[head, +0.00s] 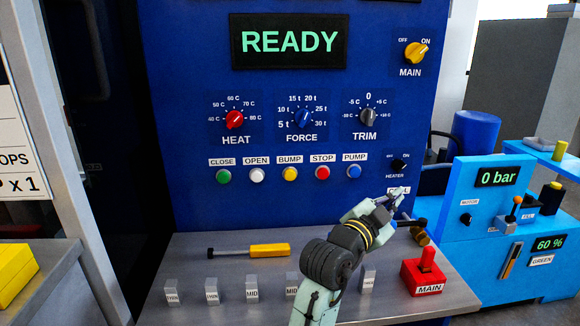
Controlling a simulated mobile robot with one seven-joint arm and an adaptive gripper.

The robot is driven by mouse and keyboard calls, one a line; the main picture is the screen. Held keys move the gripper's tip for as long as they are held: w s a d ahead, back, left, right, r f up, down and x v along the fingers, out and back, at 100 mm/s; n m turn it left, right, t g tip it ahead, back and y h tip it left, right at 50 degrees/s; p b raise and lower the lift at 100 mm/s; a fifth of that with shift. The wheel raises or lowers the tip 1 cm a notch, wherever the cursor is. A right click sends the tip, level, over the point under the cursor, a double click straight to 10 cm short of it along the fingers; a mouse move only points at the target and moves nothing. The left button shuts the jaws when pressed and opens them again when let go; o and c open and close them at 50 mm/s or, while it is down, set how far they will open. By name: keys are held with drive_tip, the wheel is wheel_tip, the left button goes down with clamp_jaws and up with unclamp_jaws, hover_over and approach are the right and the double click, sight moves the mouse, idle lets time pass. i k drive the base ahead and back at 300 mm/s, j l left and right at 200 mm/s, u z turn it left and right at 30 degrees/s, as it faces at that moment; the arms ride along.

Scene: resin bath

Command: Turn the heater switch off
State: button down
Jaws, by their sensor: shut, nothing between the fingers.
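The heater switch (398,166) is a small black knob on the blue panel, right of the blue PUMP button. Its OFF mark is at upper left and its ON mark at upper right. The knob seems to point up and right, toward ON, but it is small and dark. My gripper (396,196) is just below the switch, in front of a partly hidden label. Its fingers are shut and empty. A visible gap separates the fingertips from the switch in the picture; depth contact cannot be told.
The panel (190,110) carries a READY display, HEAT, FORCE and TRIM dials, a yellow MAIN switch (416,53) and several buttons. On the grey shelf (210,275) are a yellow-handled tool (262,250), grey labelled blocks and a red MAIN lever (427,268). A black-and-brass part (420,235) is near my gripper.

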sight(398, 165)
drive_tip(key=k+l+z, duration=0.2)
drive_tip(key=z, duration=0.3)
drive_tip(key=k+l+z, duration=0.15)
drive_tip(key=z, duration=0.3)
